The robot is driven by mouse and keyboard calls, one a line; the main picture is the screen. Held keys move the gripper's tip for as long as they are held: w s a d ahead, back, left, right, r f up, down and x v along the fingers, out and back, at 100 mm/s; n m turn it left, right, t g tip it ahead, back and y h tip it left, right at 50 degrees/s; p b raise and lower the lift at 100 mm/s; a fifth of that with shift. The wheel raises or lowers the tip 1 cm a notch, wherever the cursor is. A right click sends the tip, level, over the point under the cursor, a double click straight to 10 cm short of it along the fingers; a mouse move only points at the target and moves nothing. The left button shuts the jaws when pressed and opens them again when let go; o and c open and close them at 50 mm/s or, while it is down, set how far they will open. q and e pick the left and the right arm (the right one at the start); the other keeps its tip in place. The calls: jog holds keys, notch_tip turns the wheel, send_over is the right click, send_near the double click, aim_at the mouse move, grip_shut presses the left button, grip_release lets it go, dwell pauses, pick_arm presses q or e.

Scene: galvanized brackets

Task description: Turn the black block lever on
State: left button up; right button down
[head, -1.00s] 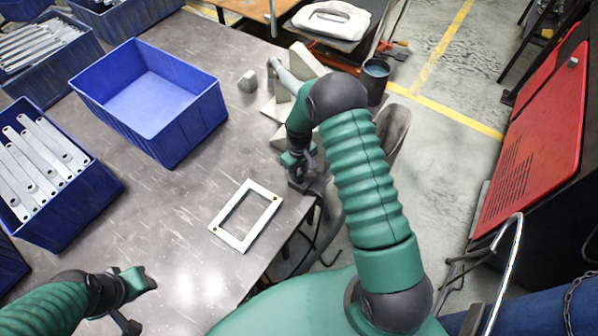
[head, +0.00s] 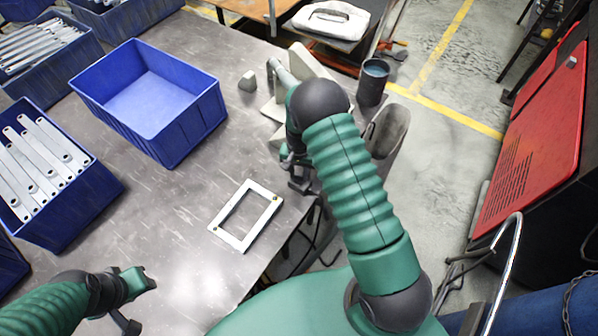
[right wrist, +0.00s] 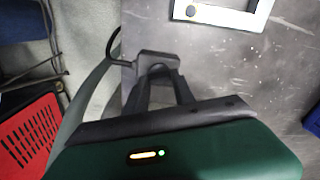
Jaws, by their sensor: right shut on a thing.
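The black block lever (right wrist: 158,58) shows in the right wrist view as a dark grey block at the table's edge. In the head view a dark block (head: 299,186) sits at the same edge, partly hidden by my right arm. My right gripper (right wrist: 160,74) has its two dark fingers shut on the lever. In the head view this gripper (head: 291,163) is mostly covered by its own wrist. My left gripper (head: 140,302) hangs over the table at the lower left, away from the lever; its finger opening is unclear.
A white rectangular frame (head: 227,234) lies flat left of the lever. An empty blue bin (head: 190,124) and a bin (head: 75,210) of galvanized brackets stand farther left. Grey angled brackets (head: 271,108) stand behind my right wrist. A red cabinet (head: 535,130) is at right.

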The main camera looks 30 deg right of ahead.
aim_at(298, 175)
jog(key=shift+s+a+f+m, duration=0.1)
jog(key=shift+m, duration=0.95)
jog(key=shift+s+a+f+m, duration=0.1)
jog(key=shift+m, duration=0.95)
jog(key=c, duration=1)
grip_release()
jog(key=shift+w, duration=0.25)
jog(key=shift+c, duration=0.2)
jog(key=shift+r, duration=0.1)
notch_tip(298, 175, up, 17)
